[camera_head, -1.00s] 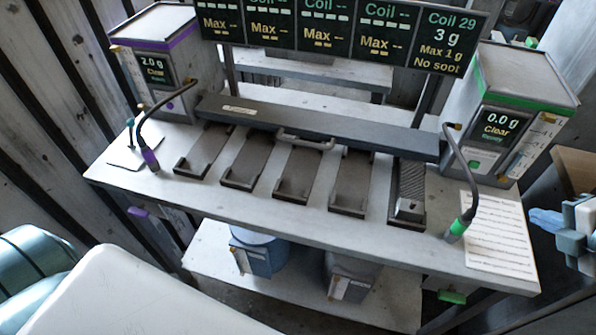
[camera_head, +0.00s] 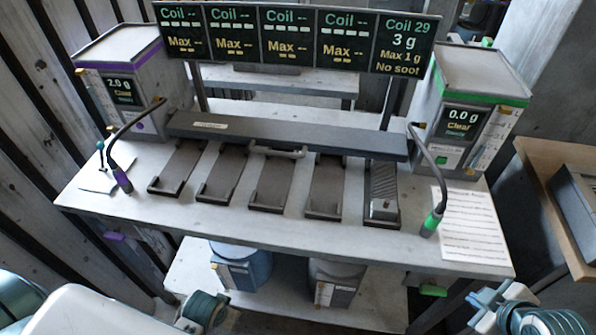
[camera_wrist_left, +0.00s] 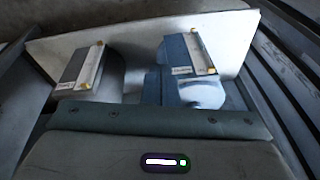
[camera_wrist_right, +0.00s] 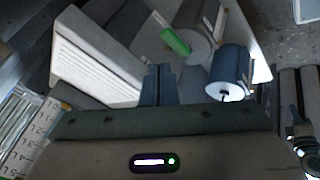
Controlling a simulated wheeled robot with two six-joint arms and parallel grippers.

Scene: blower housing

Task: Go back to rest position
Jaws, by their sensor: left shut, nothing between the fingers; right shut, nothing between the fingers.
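My right gripper (camera_head: 484,298) is at the lower right of the head view, low in front of the bench's right end. Its fingers also show in the right wrist view (camera_wrist_right: 158,84), shut together with nothing between them. My left gripper's fingers (camera_wrist_left: 152,84) show in the left wrist view, shut and empty, with a blue container (camera_wrist_left: 190,60) behind them. In the head view, a teal part of my left arm shows at the bottom left, and I cannot make out the left fingertips there. Neither gripper visibly touches anything.
The grey bench (camera_head: 240,222) holds several dark trays, with a ridged block (camera_head: 383,188) in the rightmost. A purple-trimmed box (camera_head: 120,90) and a green-trimmed box (camera_head: 465,115) stand at its ends. Two containers sit on the lower shelf (camera_head: 190,265). A wooden table (camera_head: 535,165) stands at right.

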